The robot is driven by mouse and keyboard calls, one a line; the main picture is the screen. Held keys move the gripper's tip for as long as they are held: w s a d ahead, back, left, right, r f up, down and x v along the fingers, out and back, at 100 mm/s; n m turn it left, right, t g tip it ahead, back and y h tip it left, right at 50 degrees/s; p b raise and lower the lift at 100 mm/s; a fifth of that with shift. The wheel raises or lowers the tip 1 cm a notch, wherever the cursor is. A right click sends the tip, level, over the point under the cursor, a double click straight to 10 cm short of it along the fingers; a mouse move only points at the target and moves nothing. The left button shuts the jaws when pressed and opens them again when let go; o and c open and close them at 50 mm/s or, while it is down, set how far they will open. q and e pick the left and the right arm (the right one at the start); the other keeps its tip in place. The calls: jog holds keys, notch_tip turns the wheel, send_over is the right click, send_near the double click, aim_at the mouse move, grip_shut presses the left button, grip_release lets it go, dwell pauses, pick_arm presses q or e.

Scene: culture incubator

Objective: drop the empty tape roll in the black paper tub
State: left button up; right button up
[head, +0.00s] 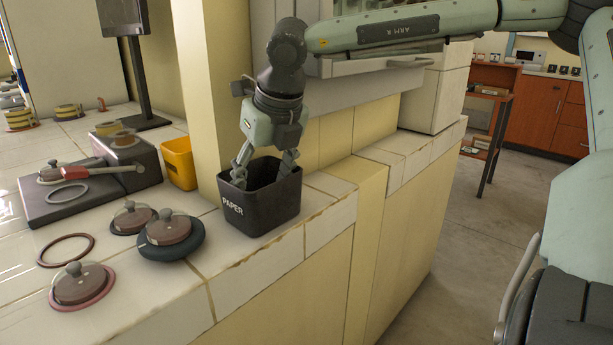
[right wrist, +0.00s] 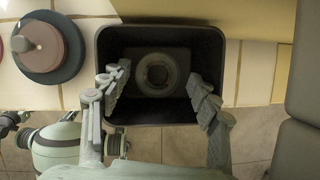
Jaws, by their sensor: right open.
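The black tub (head: 265,212) marked PAPER stands upright near the right edge of the tiled counter. My right gripper (head: 264,172) points down at the tub's mouth, its fingers spread and reaching in at the rim. In the right wrist view the open fingers (right wrist: 161,86) hold nothing between them. A dark grey ring-shaped roll with a round hole, which looks like the empty tape roll (right wrist: 140,73), shows inside the tub (right wrist: 207,48), apart from the fingers. Whether it rests on the bottom is hard to tell. In the head view the tub wall hides it.
A yellow tub (head: 181,163) stands behind the black one, beside a pillar (head: 212,90). Lidded round dishes (head: 168,232), loose rings (head: 66,250) and a grey device with a red-handled arm (head: 85,200) lie to the left. The counter drops to the floor on the right.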

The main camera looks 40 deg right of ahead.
jog(key=v, duration=0.4)
jog(key=shift+r, duration=0.2)
pick_arm(q)
notch_tip(320, 180, up, 7)
jog(key=b, duration=0.2)
jog(key=shift+a+f+b, duration=0.15)
jog(key=shift+f+b, duration=0.05)
jog(key=shift+b, duration=0.15)
pick_arm(e)
jog(key=s+a, duration=0.1)
jog(key=s, duration=1.1)
jog(key=shift+a, duration=0.2)
pick_arm(q)
jog(key=shift+w, duration=0.1)
pick_arm(e)
jog(key=shift+s+r, duration=0.1)
